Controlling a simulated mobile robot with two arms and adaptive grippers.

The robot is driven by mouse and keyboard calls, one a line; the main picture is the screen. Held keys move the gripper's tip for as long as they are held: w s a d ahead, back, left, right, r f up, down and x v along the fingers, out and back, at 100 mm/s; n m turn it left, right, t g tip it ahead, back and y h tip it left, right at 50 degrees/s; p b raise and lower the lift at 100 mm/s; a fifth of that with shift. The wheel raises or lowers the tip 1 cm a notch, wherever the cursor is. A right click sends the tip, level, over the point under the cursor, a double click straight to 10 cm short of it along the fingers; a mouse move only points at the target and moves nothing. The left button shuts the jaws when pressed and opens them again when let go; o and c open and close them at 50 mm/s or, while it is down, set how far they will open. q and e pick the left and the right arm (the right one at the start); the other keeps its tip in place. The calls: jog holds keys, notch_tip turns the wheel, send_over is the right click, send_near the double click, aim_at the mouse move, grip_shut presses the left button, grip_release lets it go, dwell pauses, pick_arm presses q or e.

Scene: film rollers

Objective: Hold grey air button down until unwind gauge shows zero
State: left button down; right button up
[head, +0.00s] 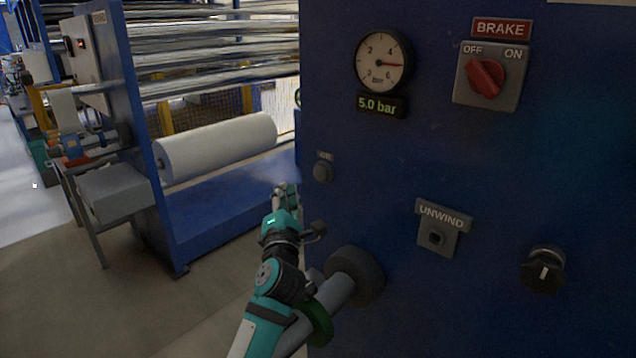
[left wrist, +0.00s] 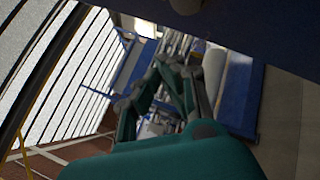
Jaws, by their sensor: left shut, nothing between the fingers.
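The small grey button (head: 323,171) sits on the left part of the blue panel, under a small label too blurred to read. It looks unpressed, with nothing touching it. The round gauge (head: 384,62) has its red needle pointing right, and the display (head: 381,106) under it reads 5.0 bar. My left gripper (head: 287,188) is shut and empty, left of and slightly below the button, apart from it. In the left wrist view, my left gripper (left wrist: 175,85) shows its fingers, with the panel's dark edge along the top. My right gripper is not in view.
A shaft end (head: 354,275) sticks out near my left arm. A white roll (head: 215,147) lies behind, left. Floor is free at left.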

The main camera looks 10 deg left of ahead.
aim_at(320, 173)
pick_arm(q)
jog(key=w+d+b, duration=0.2)
jog(key=w, duration=0.1)
jog(key=w+d+b, duration=0.1)
jog(key=w, duration=0.1)
jog(key=shift+d, duration=0.15)
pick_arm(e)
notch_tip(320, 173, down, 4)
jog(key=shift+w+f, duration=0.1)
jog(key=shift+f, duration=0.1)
pick_arm(q)
jog(key=shift+w+d, duration=0.1)
jog(key=shift+w, duration=0.05)
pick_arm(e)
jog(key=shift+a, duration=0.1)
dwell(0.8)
pick_arm(q)
jog(key=shift+w+d, duration=0.15)
jog(key=shift+w, duration=0.05)
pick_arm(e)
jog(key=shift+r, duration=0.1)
pick_arm(q)
jog(key=shift+w+d, duration=0.35)
jog(key=shift+w, duration=0.1)
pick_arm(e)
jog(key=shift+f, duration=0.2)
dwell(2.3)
